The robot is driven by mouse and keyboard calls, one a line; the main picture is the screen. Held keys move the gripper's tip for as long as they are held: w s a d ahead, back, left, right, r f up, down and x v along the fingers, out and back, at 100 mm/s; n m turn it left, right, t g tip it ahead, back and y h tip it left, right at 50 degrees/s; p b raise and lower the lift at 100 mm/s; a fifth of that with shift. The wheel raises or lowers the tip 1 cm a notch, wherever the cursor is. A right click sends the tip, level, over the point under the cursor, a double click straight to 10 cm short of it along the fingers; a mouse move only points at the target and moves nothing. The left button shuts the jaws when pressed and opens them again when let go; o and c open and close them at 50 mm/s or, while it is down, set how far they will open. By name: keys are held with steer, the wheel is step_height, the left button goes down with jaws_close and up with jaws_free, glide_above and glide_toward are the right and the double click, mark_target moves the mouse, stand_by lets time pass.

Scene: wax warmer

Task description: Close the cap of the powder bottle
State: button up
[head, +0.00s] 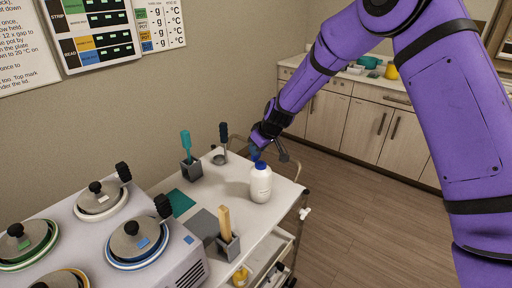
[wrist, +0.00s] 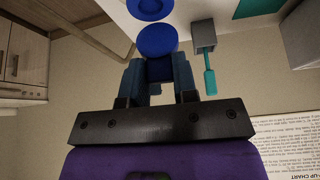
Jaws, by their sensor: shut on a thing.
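The white powder bottle (head: 261,186) stands upright on the trolley top, with a blue top (head: 261,165). My gripper (head: 257,147) is just above it, slightly to the left and behind. It is shut on a blue cap (head: 254,154), which also shows as a blue disc (wrist: 157,40) between the blue-grey fingers in the wrist view. A blue ring (wrist: 150,8) at the top edge of the wrist view appears to be the bottle's top. The disc and ring look close together; whether they touch or are hinged is hidden.
A grey holder with a teal spatula (head: 186,145) stands left of the bottle. A holder with a wooden stick (head: 224,222) is in front. A dark-handled tool in a cup (head: 222,140) stands behind. The wax warmer (head: 130,240) fills the lower left.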

mark_target(257, 157)
steer(key=shift+s+d+f+t+y, duration=0.2)
steer(key=shift+s+d+t+y, duration=0.2)
steer(key=shift+t+y, duration=0.25)
steer(key=shift+s+d+f+t+y, duration=0.15)
steer(key=shift+s+d+t+y, duration=0.15)
steer(key=shift+d+t+y, duration=0.35)
steer(key=shift+s+d+f+t+y, duration=0.2)
steer(key=shift+s+f+t+y, duration=0.1)
steer(key=shift+t+y, duration=0.3)
steer(key=shift+s+d+f+t+y, duration=0.15)
steer(key=shift+s+f+t+y, duration=0.2)
steer(key=shift+y, duration=0.35)
steer(key=shift+s+d+f+t+y, duration=0.15)
steer(key=shift+f+t+y, duration=0.05)
steer(key=shift+t+y, duration=0.3)
steer(key=shift+s+d+f+t+y, duration=0.1)
steer(key=shift+d+f+t+y, duration=0.1)
steer(key=shift+t+y, duration=0.25)
steer(key=shift+s+d+f+t+y, duration=0.15)
steer(key=shift+f+t+y, duration=0.2)
steer(key=shift+t+y, duration=0.25)
steer(key=shift+s+d+f+t+y, duration=0.1)
steer(key=shift+f+t+y, duration=0.25)
steer(key=shift+t+y, duration=0.25)
steer(key=o, duration=0.9)
steer(key=shift+o, duration=0.2)
steer(key=v, duration=1)
steer(key=shift+s+d, duration=0.25)
steer(key=shift+d, duration=0.1)
